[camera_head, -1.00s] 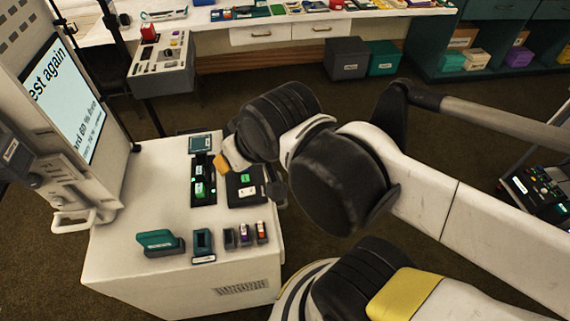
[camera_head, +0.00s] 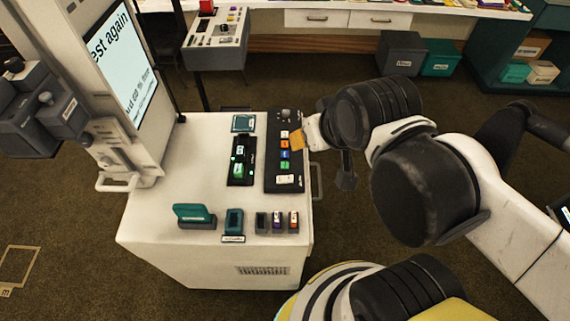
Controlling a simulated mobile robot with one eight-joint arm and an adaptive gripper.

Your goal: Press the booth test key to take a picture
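A black key panel (camera_head: 270,180) lies on top of the white cabinet (camera_head: 165,235), at its right side. It carries a dark knob (camera_head: 286,114) and a column of coloured keys, with a white key (camera_head: 285,179) at the near end. The labels are too small to read, so I cannot tell which is the test key. My gripper (camera_head: 318,150) is over the right edge of the panel, with an orange tip close beside the upper keys. I cannot tell whether it touches one. My wrist hides most of the gripper, so its opening does not show.
A second black unit (camera_head: 233,178) with green-lit parts lies left of the panel. Teal holders (camera_head: 234,221) and several small cartridges (camera_head: 277,222) stand at the cabinet's front. A screen (camera_head: 122,65) reading "est again" rises at left. Grey and teal bins (camera_head: 440,57) stand behind.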

